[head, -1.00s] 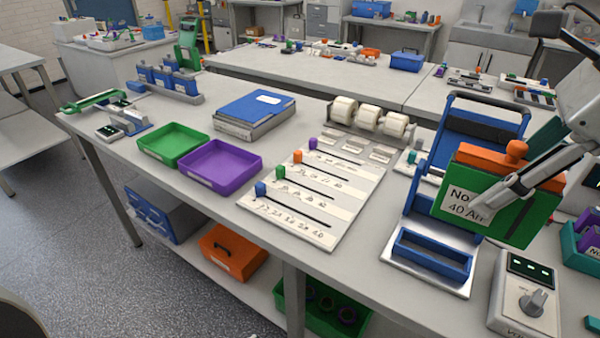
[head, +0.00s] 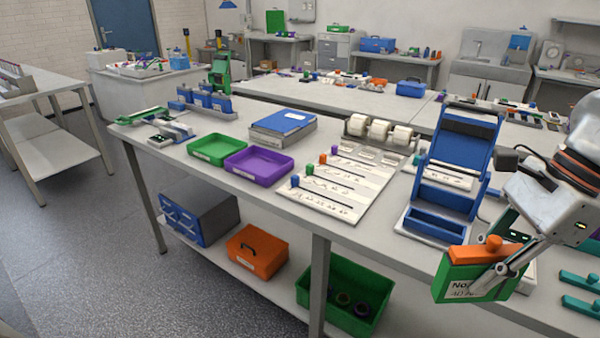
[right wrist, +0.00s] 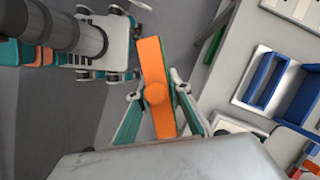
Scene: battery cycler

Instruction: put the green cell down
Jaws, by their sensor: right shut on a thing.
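The green cell (head: 462,280) has an orange top with a round knob and a white label reading "No." on its front. My right gripper (head: 488,284) is shut on it and holds it at the front edge of the bench, at the right of the head view. In the right wrist view, the cell's orange top (right wrist: 152,85) lies between the two fingers of the gripper (right wrist: 158,112), over the floor beside the bench edge. My left gripper does not show.
A blue cradle stand (head: 446,222) with a raised back stands on the bench behind the cell. A green tray (head: 216,149), a purple tray (head: 258,165) and a slider board (head: 345,190) lie to the left. A green crate (head: 350,296) is on the lower shelf.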

